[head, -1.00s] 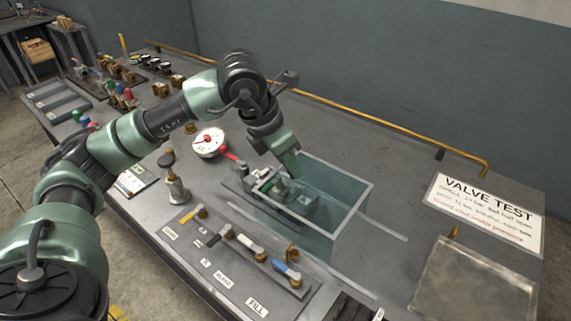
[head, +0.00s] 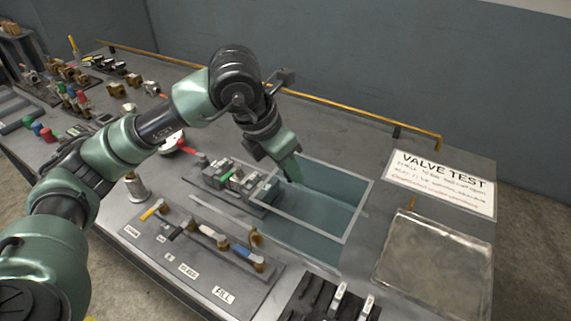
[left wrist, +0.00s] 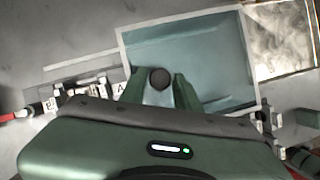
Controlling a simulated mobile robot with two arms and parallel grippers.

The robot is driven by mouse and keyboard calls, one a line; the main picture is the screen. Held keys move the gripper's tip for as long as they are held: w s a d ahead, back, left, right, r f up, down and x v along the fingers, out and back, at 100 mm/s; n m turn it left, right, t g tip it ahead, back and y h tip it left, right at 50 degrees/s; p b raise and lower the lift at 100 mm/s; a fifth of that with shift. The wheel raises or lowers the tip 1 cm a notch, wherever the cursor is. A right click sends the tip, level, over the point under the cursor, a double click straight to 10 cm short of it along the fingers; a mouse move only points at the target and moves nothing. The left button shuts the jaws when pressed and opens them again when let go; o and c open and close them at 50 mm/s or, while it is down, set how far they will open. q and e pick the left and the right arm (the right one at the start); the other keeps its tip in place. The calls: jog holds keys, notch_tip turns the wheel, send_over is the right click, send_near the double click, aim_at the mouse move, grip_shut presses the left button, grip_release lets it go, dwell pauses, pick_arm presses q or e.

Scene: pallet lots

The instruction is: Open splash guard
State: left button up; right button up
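The splash guard (head: 358,212) is a clear, blue-tinted box with a pale rim, standing on the bench; it fills the middle of the left wrist view (left wrist: 210,50). My left gripper (head: 291,172) is at its back left side. In the left wrist view its fingers (left wrist: 160,92) stand close on both sides of a dark round knob (left wrist: 160,77) and seem closed on it. The knob is hidden in the head view. A valve fixture (head: 236,181) lies left of the guard, mostly uncovered. My right gripper is not in view.
A labelled lever panel (head: 190,250) is in front of the fixture. A VALVE TEST sign (head: 440,183) and a metal tray (head: 435,265) lie to the right. A yellow rail (head: 350,112) runs along the back. A black rack (head: 325,300) is at the front.

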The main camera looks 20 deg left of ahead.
pick_arm(q)
jog(key=shift+o, duration=0.9)
jog(key=v, duration=0.8)
jog(key=shift+b, duration=0.35)
jog(key=shift+f, duration=0.1)
